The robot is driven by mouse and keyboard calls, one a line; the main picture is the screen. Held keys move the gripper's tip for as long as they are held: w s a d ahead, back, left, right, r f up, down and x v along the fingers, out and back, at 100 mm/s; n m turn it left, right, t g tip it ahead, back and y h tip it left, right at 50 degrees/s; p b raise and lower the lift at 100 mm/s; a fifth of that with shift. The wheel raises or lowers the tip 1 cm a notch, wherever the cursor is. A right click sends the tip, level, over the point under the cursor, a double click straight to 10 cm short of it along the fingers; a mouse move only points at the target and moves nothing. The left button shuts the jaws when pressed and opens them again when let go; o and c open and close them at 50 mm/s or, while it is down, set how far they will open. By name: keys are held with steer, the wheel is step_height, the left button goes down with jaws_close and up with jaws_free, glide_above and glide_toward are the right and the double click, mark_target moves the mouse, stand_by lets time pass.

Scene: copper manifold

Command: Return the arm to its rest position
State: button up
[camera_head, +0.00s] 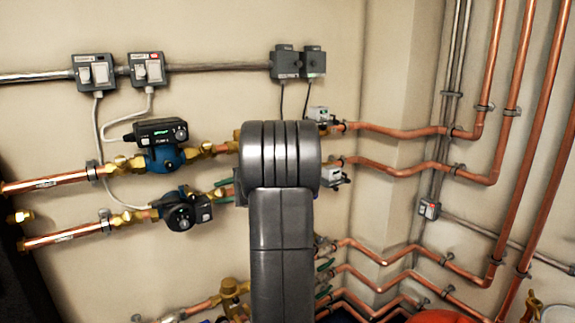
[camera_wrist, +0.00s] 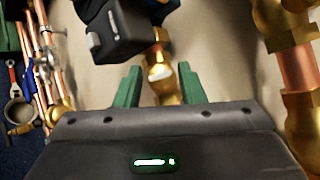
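My gripper (camera_wrist: 159,88) shows in the wrist view with its two green fingers apart. A brass fitting (camera_wrist: 161,76) shows between the fingertips; it seems to lie beyond them, and I cannot tell how far. The fingers hold nothing that I can see.
Two pumps, an upper blue one (camera_head: 165,158) and a lower black one (camera_head: 182,211), sit on copper pipes at left. Switch boxes (camera_head: 147,69) are on the wall. Copper pipes (camera_head: 410,170) run along the right. In the wrist view, a brass-and-copper pipe (camera_wrist: 297,70) is close at right.

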steer(key=m+t, duration=0.1)
steer(key=m, duration=0.1)
steer(key=m+t+b, duration=0.1)
steer(key=m+t, duration=0.1)
steer(key=m, duration=0.1)
steer(key=m+t+y+b, duration=0.1)
steer(key=m, duration=0.1)
steer(key=shift+s+f+m+t, duration=0.2)
steer(key=shift+m+t, duration=0.1)
steer(key=m+t+h, duration=0.1)
steer(key=m+t, duration=0.1)
steer(key=m, duration=0.2)
steer(key=m+t+h, duration=0.1)
steer(key=m+t, duration=0.1)
steer(key=m, duration=0.1)
steer(key=shift+s+a+m+b, duration=0.1)
steer(key=shift+s+m+b, duration=0.05)
steer(key=shift+m+b, duration=0.25)
steer(key=shift+t, duration=0.3)
